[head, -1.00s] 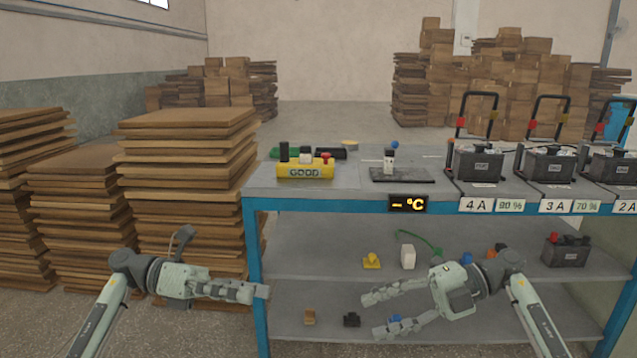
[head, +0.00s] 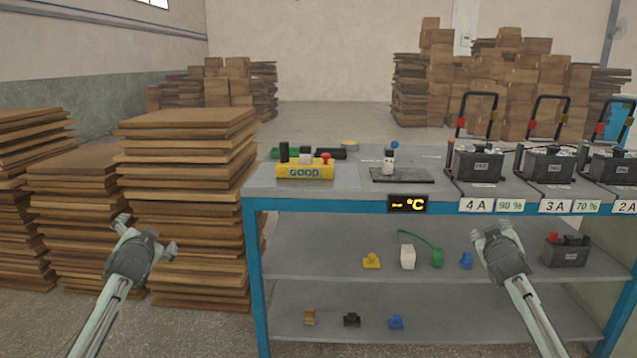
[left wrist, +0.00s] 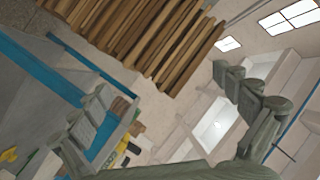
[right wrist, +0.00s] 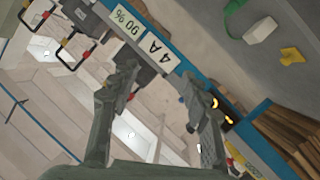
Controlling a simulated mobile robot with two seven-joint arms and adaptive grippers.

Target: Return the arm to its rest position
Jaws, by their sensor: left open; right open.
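In the right wrist view my right gripper (right wrist: 160,92) is also open and empty. Its fingers appear in front of the bench edge and the far wall. Neither gripper is seen touching anything.
A blue-framed bench (head: 330,205) carries a yellow GOOD block (head: 305,172), a black-based device (head: 402,176) and several batteries (head: 474,166). Small coloured parts lie on its shelves, with a dark battery (head: 566,252) at right. Board stacks (head: 185,190) stand left.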

